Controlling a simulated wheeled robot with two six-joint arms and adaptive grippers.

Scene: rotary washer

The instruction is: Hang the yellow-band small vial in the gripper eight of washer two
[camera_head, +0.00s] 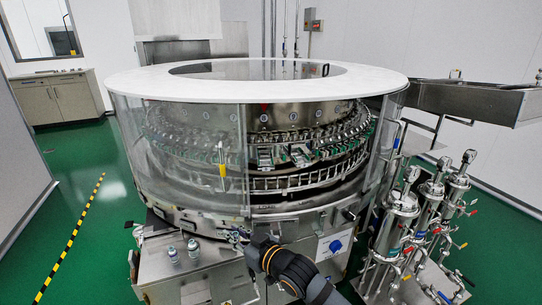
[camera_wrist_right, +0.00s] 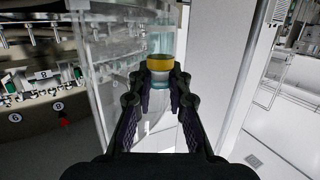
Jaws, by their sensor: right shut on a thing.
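The yellow-band small vial (camera_wrist_right: 160,62) is clear glass with a yellow band. My right gripper (camera_wrist_right: 162,78) is shut on it just below the band in the right wrist view. In the head view the right gripper (camera_head: 246,240) is low in front of the washer (camera_head: 250,84), near its front edge; the vial is hard to make out there. The washer is round, with a white top ring, clear panels and rings of small metal grippers (camera_head: 298,152). Number plates (camera_wrist_right: 58,106) show at the left of the right wrist view. The left gripper is not in view.
A clear panel (camera_wrist_right: 100,70) stands close left of the held vial. Metal filter housings (camera_head: 400,225) with pipes stand at the right. Green floor is open at the left.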

